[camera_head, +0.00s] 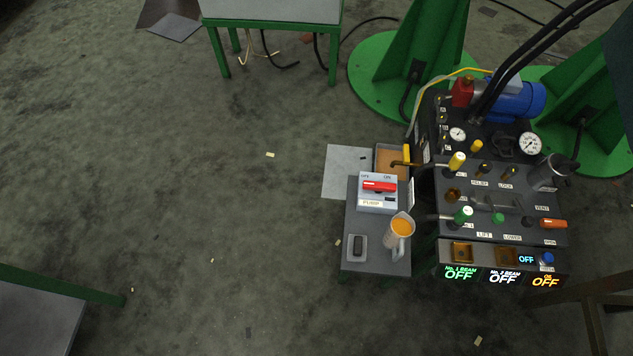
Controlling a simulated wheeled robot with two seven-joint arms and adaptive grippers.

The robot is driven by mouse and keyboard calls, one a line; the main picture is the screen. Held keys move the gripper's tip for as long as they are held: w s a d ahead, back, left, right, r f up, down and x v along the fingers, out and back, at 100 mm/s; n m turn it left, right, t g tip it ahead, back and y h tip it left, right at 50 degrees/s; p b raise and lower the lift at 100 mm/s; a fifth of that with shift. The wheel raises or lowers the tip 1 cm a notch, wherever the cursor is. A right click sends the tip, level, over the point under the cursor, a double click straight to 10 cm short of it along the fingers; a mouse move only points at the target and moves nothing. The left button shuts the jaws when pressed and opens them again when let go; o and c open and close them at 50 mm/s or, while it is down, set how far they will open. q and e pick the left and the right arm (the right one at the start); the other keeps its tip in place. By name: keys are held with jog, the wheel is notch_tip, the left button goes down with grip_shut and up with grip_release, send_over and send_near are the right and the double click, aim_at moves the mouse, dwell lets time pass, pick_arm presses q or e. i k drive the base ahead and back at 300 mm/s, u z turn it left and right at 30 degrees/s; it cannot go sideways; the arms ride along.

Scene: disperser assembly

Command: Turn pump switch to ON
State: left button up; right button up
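The pump switch (379,186) is a red rotary handle on a light grey box (377,204) labelled PUMP. The box stands at the back of a small grey side table (365,260), right of the picture's middle. Lettering shows above the handle on its left and right, apparently OFF and ON, but it is too small to read surely. The handle lies roughly level, and I cannot tell which setting it points to. Neither my left nor my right gripper is in view.
A jug of orange liquid (399,238) and a small dark device (358,246) stand in front of the box. Right of it is a hydraulic console (500,215) with levers, gauges, a blue motor (517,101) and lit OFF displays (458,274). The floor to the left is largely clear.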

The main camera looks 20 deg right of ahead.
aim_at(378, 187)
jog(key=u, duration=0.95)
jog(key=i, duration=0.95)
jog(key=z, duration=0.65)
